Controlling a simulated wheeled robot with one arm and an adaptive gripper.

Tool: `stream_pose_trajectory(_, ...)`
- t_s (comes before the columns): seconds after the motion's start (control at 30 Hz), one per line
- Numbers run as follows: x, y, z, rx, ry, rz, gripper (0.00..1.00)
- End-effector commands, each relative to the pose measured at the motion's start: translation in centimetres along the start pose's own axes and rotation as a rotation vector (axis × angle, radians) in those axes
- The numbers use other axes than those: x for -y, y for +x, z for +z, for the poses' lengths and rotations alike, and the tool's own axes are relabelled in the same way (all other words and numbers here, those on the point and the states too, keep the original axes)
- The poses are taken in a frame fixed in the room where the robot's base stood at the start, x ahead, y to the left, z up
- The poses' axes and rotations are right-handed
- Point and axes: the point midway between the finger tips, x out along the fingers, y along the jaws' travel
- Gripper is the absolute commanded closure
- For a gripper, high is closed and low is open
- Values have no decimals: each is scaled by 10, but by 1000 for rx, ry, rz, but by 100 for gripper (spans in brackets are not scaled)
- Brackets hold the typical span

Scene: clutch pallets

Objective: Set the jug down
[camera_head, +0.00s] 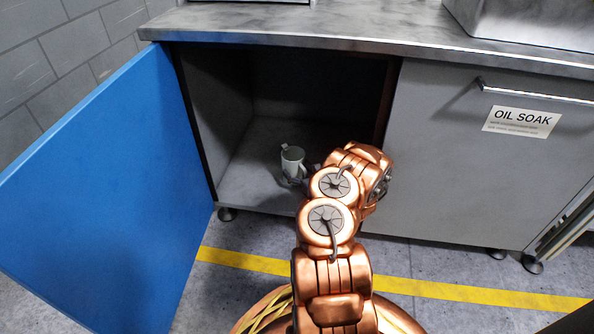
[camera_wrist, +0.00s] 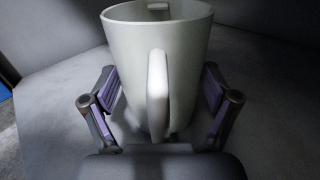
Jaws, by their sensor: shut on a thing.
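The jug (camera_head: 292,162) is a pale, white-grey vessel with a handle, upright inside the open cabinet near its front. In the wrist view the jug (camera_wrist: 190,62) fills the middle, its handle facing the camera. My gripper (camera_wrist: 160,100) has one finger on each side of the jug's lower body and is shut on it. The jug's base is largely hidden by the gripper, so I cannot tell whether it touches the cabinet floor (camera_head: 245,185). In the head view my arm hides most of the gripper.
The blue cabinet door (camera_head: 110,190) stands open at the left. A closed grey front marked OIL SOAK (camera_head: 522,122) is at the right. The metal worktop (camera_head: 350,28) overhangs the opening. The visible cabinet floor around the jug looks clear.

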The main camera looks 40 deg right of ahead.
Motion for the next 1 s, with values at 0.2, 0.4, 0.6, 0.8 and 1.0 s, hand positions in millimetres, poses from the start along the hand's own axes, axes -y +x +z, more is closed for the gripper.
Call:
stream_pose_trajectory(0.2,0,0,-2,0,0,0,2)
stream_pose_trajectory(0.4,0,0,-2,0,0,0,0)
stream_pose_trajectory(0.6,0,0,-1,0,0,0,0)
stream_pose_trajectory(0.8,2,-19,3,-2,1,-5,0)
stream_pose_trajectory(1.0,1,-59,4,-2,3,-4,0)
